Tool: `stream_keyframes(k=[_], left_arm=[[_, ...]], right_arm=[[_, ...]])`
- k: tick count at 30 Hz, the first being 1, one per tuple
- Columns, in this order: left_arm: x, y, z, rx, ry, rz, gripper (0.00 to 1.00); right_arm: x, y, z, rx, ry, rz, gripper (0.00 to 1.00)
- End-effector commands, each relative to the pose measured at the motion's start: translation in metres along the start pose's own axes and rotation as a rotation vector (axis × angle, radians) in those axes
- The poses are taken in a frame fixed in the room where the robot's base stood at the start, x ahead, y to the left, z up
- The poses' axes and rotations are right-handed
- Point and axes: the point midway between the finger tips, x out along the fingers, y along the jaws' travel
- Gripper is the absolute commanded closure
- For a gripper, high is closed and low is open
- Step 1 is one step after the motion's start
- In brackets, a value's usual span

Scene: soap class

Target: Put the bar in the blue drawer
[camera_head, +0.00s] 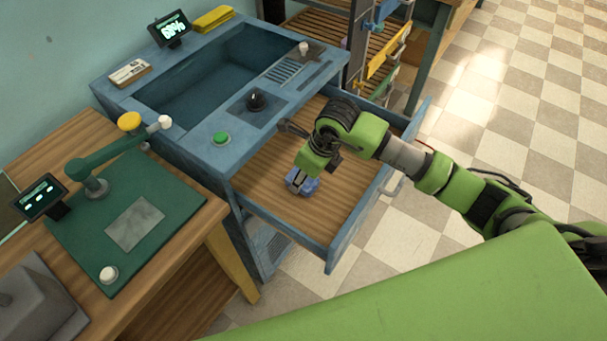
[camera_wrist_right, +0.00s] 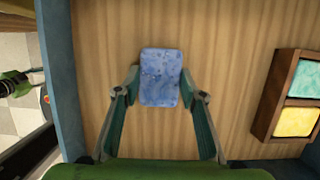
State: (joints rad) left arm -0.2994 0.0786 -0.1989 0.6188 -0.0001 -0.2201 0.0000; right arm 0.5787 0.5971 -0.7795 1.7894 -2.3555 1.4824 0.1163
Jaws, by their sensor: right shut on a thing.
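The blue speckled bar (camera_wrist_right: 160,78) is between the fingertips of my right gripper (camera_wrist_right: 160,88), which is shut on its sides. In the head view the bar (camera_head: 306,187) shows low inside the open blue drawer (camera_head: 345,246), over its wooden floor. My right arm reaches into the drawer from the right and hides part of the bar. I cannot tell whether the bar touches the drawer floor. My left gripper is in neither view.
The drawer slides out from a blue sink counter (camera_head: 220,165) with a green button (camera_head: 221,138) and black knob. A wooden box (camera_wrist_right: 268,95) with teal and yellow pieces shows in the wrist view. A wooden workbench (camera_head: 100,135) stands left. Checkered floor lies right.

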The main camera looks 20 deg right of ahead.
Motion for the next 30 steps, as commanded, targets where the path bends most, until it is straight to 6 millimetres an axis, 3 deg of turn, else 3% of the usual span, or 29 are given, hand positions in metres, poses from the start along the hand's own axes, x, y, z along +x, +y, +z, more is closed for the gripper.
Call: stream_keyframes(k=[5, 6, 8, 21, 30], left_arm=[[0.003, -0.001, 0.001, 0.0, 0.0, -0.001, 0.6], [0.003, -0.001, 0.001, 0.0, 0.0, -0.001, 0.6], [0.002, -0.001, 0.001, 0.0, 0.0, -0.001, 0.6], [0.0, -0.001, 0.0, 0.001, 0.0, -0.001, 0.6], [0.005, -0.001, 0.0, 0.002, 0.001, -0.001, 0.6]], right_arm=[[0.003, 0.0, -0.001, 0.0, -0.001, 0.0, 0.86], [0.002, 0.0, -0.001, 0.0, 0.0, 0.0, 0.57], [0.002, 0.0, 0.0, 0.0, 0.0, 0.001, 0.46], [-0.005, 0.0, 0.001, 0.0, -0.001, 0.0, 0.46], [-0.064, -0.001, 0.001, -0.002, -0.004, -0.003, 0.46]])
